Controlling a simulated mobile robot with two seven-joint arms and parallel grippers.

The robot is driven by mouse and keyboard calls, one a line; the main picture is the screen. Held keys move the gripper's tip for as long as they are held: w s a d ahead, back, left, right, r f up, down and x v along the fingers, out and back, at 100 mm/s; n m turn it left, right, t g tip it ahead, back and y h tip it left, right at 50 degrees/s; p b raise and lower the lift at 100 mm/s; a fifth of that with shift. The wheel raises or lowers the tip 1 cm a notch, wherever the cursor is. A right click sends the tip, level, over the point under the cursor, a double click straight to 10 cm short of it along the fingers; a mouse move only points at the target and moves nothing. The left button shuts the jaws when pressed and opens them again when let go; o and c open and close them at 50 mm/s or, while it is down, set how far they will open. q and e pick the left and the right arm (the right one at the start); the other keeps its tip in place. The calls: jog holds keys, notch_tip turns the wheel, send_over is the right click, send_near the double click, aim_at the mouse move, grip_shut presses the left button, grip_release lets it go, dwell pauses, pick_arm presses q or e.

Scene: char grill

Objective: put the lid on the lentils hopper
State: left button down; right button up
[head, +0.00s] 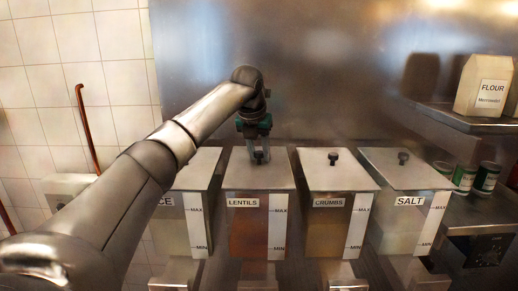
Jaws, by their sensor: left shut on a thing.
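The lentils hopper (249,228) is a clear bin with orange-brown contents and a LENTILS label, second from the left in the row. Its grey lid (272,178) lies level over the hopper's top, lined up with it. I cannot tell whether it rests fully on the rim. My left gripper (261,156) points down over the lid and is shut on its dark knob, which the fingers partly hide. My right gripper is not in view.
The rice hopper (168,220), partly behind my left arm, stands to the left. The crumbs hopper (328,235) and salt hopper (395,235), both lidded, stand to the right. A shelf (455,117) with a flour package (484,88) is at the right. A steel wall stands behind.

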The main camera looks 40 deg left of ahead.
pick_arm(q)
jog(key=shift+f, duration=0.1)
jog(key=shift+c, duration=2.4)
grip_release()
jog(key=w+a+r+v, duration=0.1)
jog(key=w+v, duration=0.1)
jog(key=v, duration=1.9)
jog(key=shift+r+p, duration=0.3)
jog(key=shift+r, duration=0.05)
